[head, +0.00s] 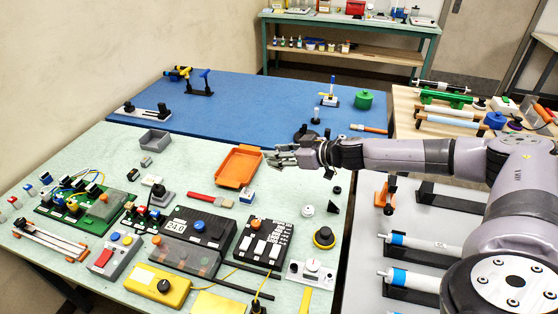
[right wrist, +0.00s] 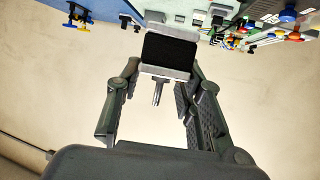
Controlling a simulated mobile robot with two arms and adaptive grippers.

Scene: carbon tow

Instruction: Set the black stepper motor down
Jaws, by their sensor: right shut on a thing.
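My right gripper (head: 281,157) reaches in from the right, above the table by the right edge of the orange tray (head: 222,178). In the right wrist view its fingers (right wrist: 162,80) are on either side of the black stepper motor (right wrist: 170,52). The gripper is shut on the motor. The motor has a black body, light metal ends and a short silver shaft pointing back toward the palm. In the head view the motor is too small and too mixed with the fingers to make out. My left gripper is not in view.
The pale green table (head: 110,146) holds a grey bin (head: 154,140), a black keypad unit (head: 263,243), a grey power supply (head: 195,235) and a yellow box (head: 157,286). A blue mat (head: 255,95) lies behind. Some bare tabletop shows left of the orange tray.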

